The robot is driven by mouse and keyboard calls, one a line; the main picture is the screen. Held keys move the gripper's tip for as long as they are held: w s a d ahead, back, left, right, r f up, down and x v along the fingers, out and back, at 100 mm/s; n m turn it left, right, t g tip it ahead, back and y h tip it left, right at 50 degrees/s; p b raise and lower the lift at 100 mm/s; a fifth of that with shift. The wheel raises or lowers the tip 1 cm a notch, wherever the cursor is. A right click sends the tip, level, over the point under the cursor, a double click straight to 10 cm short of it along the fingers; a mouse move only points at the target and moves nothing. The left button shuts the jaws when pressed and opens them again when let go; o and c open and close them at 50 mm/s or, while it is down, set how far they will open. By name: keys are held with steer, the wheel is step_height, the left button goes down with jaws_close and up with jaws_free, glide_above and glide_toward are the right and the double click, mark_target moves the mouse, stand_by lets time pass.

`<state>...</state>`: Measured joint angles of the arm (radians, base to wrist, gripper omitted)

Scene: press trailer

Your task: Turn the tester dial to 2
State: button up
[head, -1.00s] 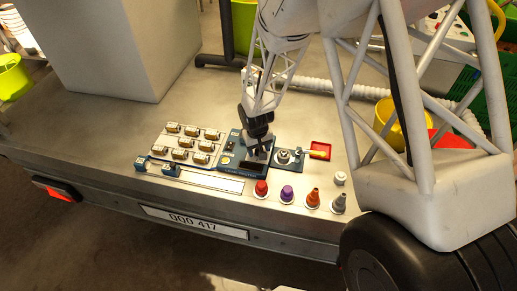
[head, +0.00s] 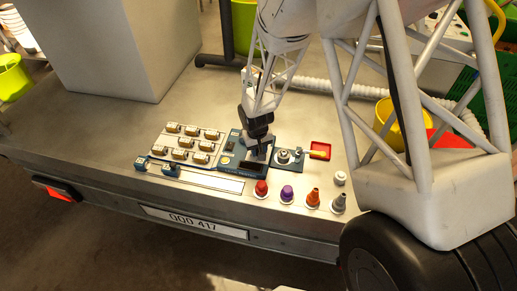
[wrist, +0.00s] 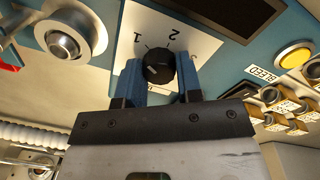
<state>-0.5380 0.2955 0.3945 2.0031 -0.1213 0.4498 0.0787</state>
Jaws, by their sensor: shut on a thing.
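The tester (head: 230,162) is a blue panel on the grey trailer bed, with a dark display at its front. Its dial (wrist: 158,65) is a round black knob on a white plate marked 1 and 2, with another mark partly hidden by a finger. My gripper (wrist: 158,78) has its blue fingers on either side of the knob, shut on it. Which number the dial points to I cannot tell. In the head view my gripper (head: 258,150) covers the dial from above.
A yellow button (wrist: 294,54) labelled BLEED is on the panel. A small panel with a round metal fitting (head: 284,156) and a red tray (head: 320,150) lie to the right. Several coloured caps, including a purple one (head: 286,193), stand in front. Rows of metal-topped parts (head: 183,142) lie left.

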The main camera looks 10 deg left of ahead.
steer(key=shift+m, duration=0.4)
steer(key=m, duration=1)
steer(key=shift+m+g, duration=0.3)
steer(key=shift+m, duration=0.1)
steer(key=o, duration=0.9)
steer(key=shift+o, duration=0.2)
steer(key=shift+r, duration=0.1)
